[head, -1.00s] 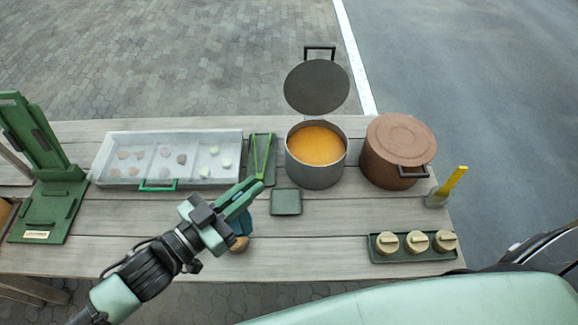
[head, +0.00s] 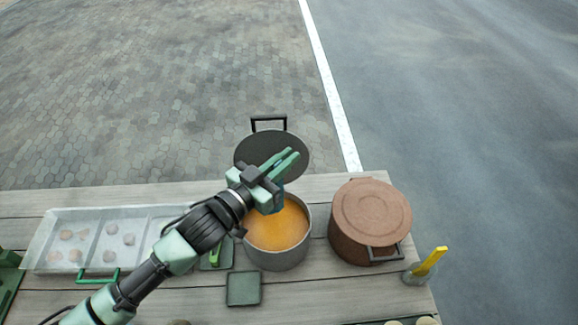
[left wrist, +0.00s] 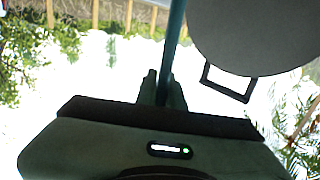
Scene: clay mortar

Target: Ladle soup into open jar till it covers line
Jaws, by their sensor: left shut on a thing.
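The grey pot (head: 275,260) stands open on the table with orange soup (head: 287,233) in it. My left gripper (head: 281,165) is above the pot's back part, in front of the lid. It is shut on a teal handle, probably the ladle's, which shows as a rod between the fingers in the left wrist view (left wrist: 175,42). A teal part (head: 278,203) hangs below the gripper over the soup. The lower end is hidden. A tan round top (head: 180,322), perhaps the open jar, is cut off at the bottom edge. My right gripper is not in view.
The pot's dark lid (head: 250,150) stands raised behind it; it also shows in the left wrist view (left wrist: 255,35). A lidded brown pot (head: 372,220) stands at right, by a cup with a yellow brush (head: 430,262). A small green tray (head: 243,289) is empty. A divided tray (head: 40,243) lies left.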

